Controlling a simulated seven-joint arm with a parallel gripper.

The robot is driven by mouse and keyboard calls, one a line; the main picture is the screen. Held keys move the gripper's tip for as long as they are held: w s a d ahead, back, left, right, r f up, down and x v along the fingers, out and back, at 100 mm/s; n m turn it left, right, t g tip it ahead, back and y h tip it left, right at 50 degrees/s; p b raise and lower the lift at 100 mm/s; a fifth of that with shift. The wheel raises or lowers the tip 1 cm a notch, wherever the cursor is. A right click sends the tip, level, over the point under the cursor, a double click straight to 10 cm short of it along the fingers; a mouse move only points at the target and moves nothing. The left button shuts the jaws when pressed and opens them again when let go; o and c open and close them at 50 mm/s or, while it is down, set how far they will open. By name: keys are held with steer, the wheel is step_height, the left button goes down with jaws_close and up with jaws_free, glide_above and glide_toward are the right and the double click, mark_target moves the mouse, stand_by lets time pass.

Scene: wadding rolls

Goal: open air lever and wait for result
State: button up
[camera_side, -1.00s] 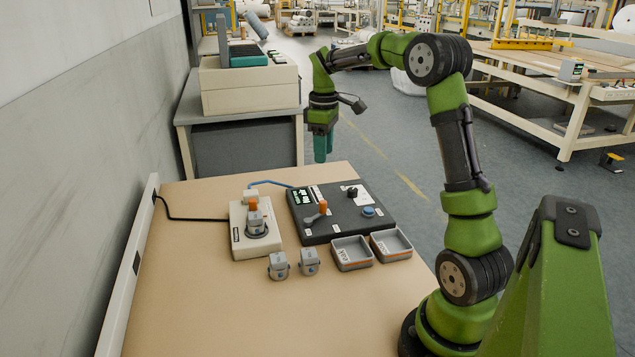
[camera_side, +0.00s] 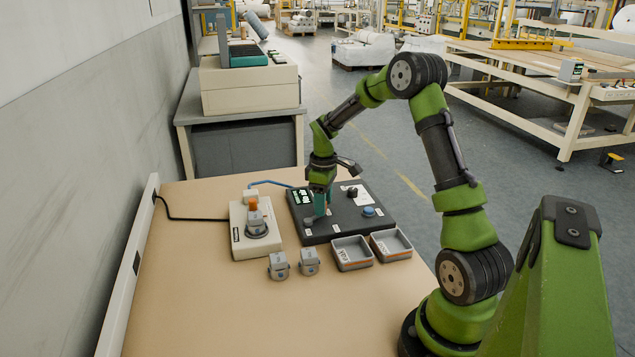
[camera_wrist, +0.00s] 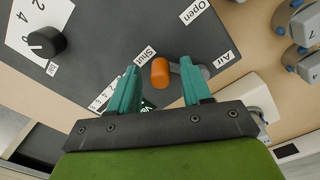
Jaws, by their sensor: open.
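The air lever has an orange knob (camera_wrist: 160,73) on a grey arm. In the wrist view its knob is beside the "Shut" label (camera_wrist: 145,58), and the "Open" label (camera_wrist: 194,11) is farther up. My gripper (camera_wrist: 158,70) is open, with its teal fingers on either side of the knob; I cannot tell whether either touches it. In the side view my gripper (camera_side: 321,207) is low over the dark control box (camera_side: 345,228) and mostly hides the lever. The box's lit display (camera_side: 301,197) is at its back left; its reading is too small to make out.
A black dial (camera_side: 352,192) and a blue button (camera_side: 368,211) are on the box. A beige fixture (camera_side: 240,242) with an orange-topped part stands left. Two grey parts (camera_side: 278,266) and two trays (camera_side: 352,265) are in front. The near table is clear.

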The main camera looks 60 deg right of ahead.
jaws_close()
steer(key=shift+s, duration=0.1)
stand_by(0.3)
steer(key=s+m, duration=0.1)
steer(key=m, duration=0.1)
steer(key=s+a+m, duration=0.1)
steer(key=m, duration=0.2)
steer(key=shift+a, duration=0.15)
steer(key=m, duration=0.2)
steer(key=s+a+m, duration=0.1)
steer(key=m, duration=0.1)
steer(key=shift+s+a, duration=0.1)
steer(key=shift+a, duration=0.1)
steer(key=shift+s+a+m, duration=0.15)
steer(key=shift+a+m, duration=0.2)
steer(key=shift+m, duration=0.4)
steer(key=shift+s+a+m, duration=0.1)
steer(key=shift+a+m, duration=0.2)
steer(key=shift+m, duration=0.45)
